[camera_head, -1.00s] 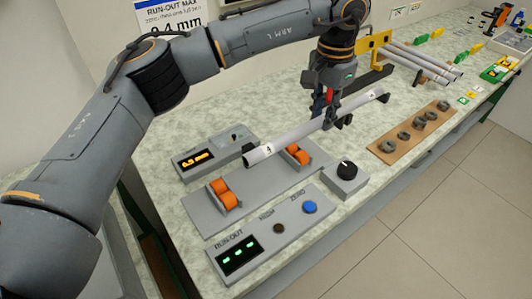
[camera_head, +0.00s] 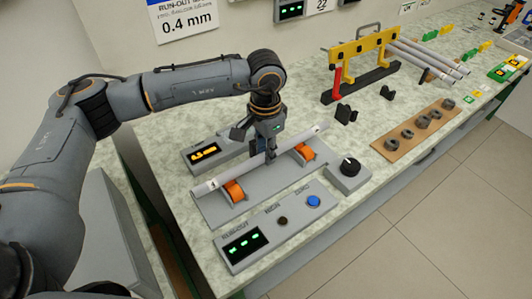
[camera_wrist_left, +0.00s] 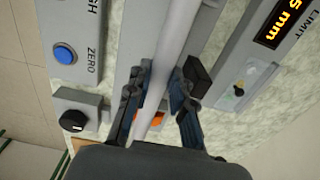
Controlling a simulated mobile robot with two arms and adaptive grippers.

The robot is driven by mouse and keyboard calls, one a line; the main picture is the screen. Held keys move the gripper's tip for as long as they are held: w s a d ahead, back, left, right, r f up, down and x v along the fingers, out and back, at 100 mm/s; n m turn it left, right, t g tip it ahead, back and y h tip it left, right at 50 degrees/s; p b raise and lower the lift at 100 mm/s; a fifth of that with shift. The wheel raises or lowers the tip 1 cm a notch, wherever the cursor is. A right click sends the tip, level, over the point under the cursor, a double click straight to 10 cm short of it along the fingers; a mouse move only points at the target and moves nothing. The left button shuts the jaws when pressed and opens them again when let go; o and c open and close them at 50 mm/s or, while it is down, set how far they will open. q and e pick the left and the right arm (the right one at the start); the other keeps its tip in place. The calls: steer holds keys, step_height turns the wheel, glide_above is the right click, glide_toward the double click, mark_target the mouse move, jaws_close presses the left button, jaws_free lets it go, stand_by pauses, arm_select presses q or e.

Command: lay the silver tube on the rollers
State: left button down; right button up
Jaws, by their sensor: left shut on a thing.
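The silver tube (camera_head: 228,173) is long and light grey, with a small dark mark near its left end. In the head view it lies across the line of the orange rollers (camera_head: 234,190), with another pair of rollers (camera_head: 305,152) under its right part. Whether it touches them I cannot tell. My left gripper (camera_head: 268,151) is shut on the tube around its middle, pointing down. In the left wrist view the tube (camera_wrist_left: 170,50) runs between the fingers (camera_wrist_left: 163,97), and a bit of orange roller (camera_wrist_left: 150,117) shows beside it. My right gripper is not in view.
A run-out panel (camera_head: 268,226) with a green display stands in front of the rollers, and a limit box (camera_head: 200,157) behind. A black knob box (camera_head: 349,172) is at right. Two empty black V-supports (camera_head: 345,114) and a yellow-topped rack (camera_head: 362,55) stand farther back.

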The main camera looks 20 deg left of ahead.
arm_select(q)
step_height(320, 180, down, 2)
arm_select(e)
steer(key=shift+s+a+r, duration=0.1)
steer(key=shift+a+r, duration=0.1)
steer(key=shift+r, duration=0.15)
arm_select(q)
steer(key=shift+f, duration=0.1)
steer(key=shift+f, duration=0.1)
steer(key=c, duration=1.2)
jaws_free()
steer(key=shift+o, duration=0.2)
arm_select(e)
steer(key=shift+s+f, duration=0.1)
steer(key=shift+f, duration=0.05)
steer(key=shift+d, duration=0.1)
